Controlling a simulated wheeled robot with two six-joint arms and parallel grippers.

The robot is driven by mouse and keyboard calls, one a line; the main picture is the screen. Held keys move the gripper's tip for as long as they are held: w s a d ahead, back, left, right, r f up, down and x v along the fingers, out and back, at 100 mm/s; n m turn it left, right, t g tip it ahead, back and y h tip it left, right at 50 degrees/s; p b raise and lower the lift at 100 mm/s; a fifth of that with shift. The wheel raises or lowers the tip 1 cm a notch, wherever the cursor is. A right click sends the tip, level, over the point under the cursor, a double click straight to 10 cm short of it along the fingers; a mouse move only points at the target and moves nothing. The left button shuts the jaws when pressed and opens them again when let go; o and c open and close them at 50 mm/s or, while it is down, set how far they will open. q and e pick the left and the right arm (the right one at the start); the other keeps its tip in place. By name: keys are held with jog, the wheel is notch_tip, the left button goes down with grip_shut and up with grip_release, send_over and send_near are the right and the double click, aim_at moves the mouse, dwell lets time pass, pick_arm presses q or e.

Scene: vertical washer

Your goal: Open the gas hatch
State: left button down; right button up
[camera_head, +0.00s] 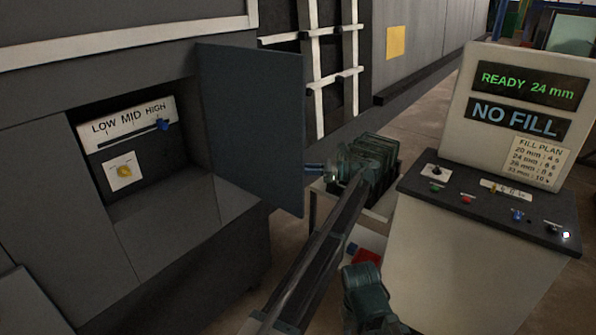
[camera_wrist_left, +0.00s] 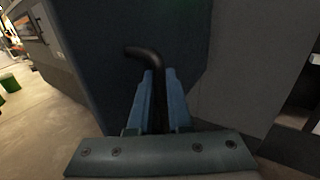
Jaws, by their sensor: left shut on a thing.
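The gas hatch door (camera_head: 250,125) is a dark blue-grey panel. It stands swung out from the machine, and the recess behind it shows. Inside are a LOW MID HIGH scale (camera_head: 128,122) with a blue slider knob (camera_head: 163,125) and a yellow knob (camera_head: 124,171). My left gripper (camera_head: 314,169) is at the door's right edge, and its fingertips are partly hidden behind the panel. In the left wrist view, the blue fingers (camera_wrist_left: 159,85) are shut on a black bent handle (camera_wrist_left: 143,52) in front of the door panel (camera_wrist_left: 110,50).
A control console (camera_head: 515,115) with a READY 24 mm display and several knobs stands at the right. A white rack (camera_head: 335,80) stands behind the door. A red object (camera_head: 366,257) lies low beside my arm. Floor shows between machine and console.

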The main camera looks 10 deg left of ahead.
pick_arm(q)
jog(key=shift+w, duration=0.15)
jog(key=c, duration=0.8)
grip_release()
jog(key=shift+c, duration=0.2)
